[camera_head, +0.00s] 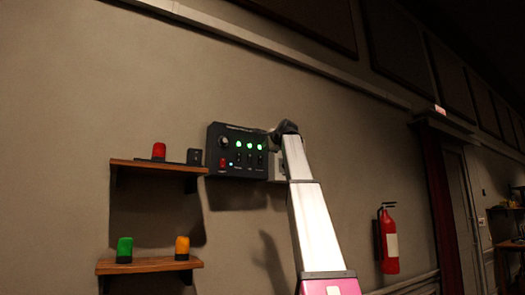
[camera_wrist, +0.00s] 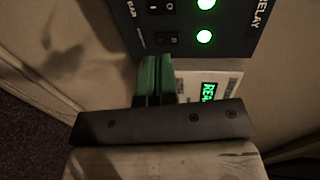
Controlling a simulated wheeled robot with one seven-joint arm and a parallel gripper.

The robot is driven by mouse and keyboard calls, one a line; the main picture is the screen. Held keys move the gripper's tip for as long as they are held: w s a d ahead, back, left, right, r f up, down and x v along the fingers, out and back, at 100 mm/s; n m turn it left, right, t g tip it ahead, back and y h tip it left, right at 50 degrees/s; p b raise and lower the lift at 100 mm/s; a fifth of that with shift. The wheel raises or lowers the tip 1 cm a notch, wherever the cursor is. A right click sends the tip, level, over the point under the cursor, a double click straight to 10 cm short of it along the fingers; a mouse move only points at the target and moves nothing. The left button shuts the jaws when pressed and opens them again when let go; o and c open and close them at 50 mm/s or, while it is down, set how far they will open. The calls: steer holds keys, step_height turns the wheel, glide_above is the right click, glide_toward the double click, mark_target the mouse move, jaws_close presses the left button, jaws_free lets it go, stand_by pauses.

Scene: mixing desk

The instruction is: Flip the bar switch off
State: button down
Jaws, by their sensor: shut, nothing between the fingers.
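In the wrist view the panel (camera_wrist: 235,45) shows two black rocker switches, an upper one (camera_wrist: 160,8) and a lower one (camera_wrist: 167,39), each beside a lit green light. I cannot read which is the bar switch. My gripper (camera_wrist: 154,62) is shut and empty, its green-lit fingertips just below the lower rocker; contact cannot be told. In the head view my gripper is at the panel's right end, mostly hidden by my arm.
A white box (camera_wrist: 225,80) with a green display sits beside the panel, close to my fingers. Wooden shelves (camera_head: 150,265) at left hold red (camera_head: 158,151), green (camera_head: 124,249) and orange (camera_head: 182,247) lamps. A fire extinguisher (camera_head: 389,240) hangs at right.

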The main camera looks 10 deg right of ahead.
glide_toward(251, 157)
steer(key=x, duration=0.5)
steer(key=shift+w+a+f, duration=0.1)
steer(key=shift+w+f, duration=0.05)
steer(key=shift+f, duration=0.05)
steer(key=shift+x, duration=0.85)
steer(key=shift+r, duration=0.25)
steer(key=shift+w, duration=0.1)
